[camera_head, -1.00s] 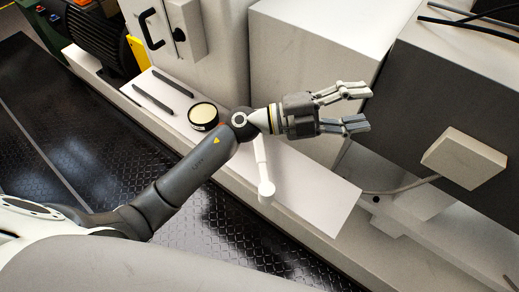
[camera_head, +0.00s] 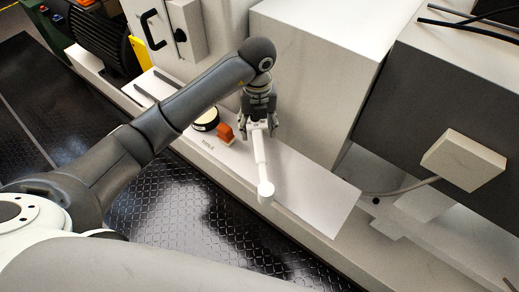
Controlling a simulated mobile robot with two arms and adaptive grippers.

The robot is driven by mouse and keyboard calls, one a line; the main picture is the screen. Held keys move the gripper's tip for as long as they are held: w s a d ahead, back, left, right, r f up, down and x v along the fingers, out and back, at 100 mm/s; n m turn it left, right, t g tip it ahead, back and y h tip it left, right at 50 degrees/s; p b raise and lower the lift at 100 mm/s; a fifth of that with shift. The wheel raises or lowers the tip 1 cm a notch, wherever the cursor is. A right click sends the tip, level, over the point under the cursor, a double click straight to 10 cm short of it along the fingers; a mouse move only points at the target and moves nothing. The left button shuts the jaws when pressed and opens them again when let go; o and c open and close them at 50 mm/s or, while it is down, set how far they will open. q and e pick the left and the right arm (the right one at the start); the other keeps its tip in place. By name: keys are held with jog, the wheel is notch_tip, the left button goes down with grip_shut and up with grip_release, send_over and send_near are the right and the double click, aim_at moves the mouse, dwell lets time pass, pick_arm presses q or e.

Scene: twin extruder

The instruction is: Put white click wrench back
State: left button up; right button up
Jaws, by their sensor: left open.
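The white click wrench (camera_head: 261,160) lies on the white shelf board (camera_head: 318,190), its round white end (camera_head: 266,190) toward the board's front edge. My left gripper (camera_head: 258,131) points down over the wrench's far end, with one finger on each side of it. The fingers are apart, and I cannot tell whether they touch the wrench. The gripper partly hides that end. My right gripper is not in view.
A round black-rimmed tin (camera_head: 205,120) and an orange block (camera_head: 225,133) are left of the gripper. A dark bar (camera_head: 145,91) lies farther left. Large grey machine housings (camera_head: 305,75) rise behind the board. Its right part is clear.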

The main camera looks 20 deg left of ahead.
pick_arm(q)
send_over(260, 147)
jog(key=f, duration=0.4)
jog(key=shift+s+a+f+p, duration=0.2)
jog(key=shift+a+f+p, duration=0.1)
jog(key=shift+p, duration=0.1)
jog(key=f, duration=0.1)
jog(key=f+p, duration=0.1)
jog(key=f, duration=0.1)
jog(key=f+p, duration=0.1)
jog(key=shift+w+d+f, duration=0.15)
jog(key=shift+d+f, duration=0.1)
jog(key=shift+f, duration=0.45)
jog(key=shift+c, duration=0.4)
grip_shut()
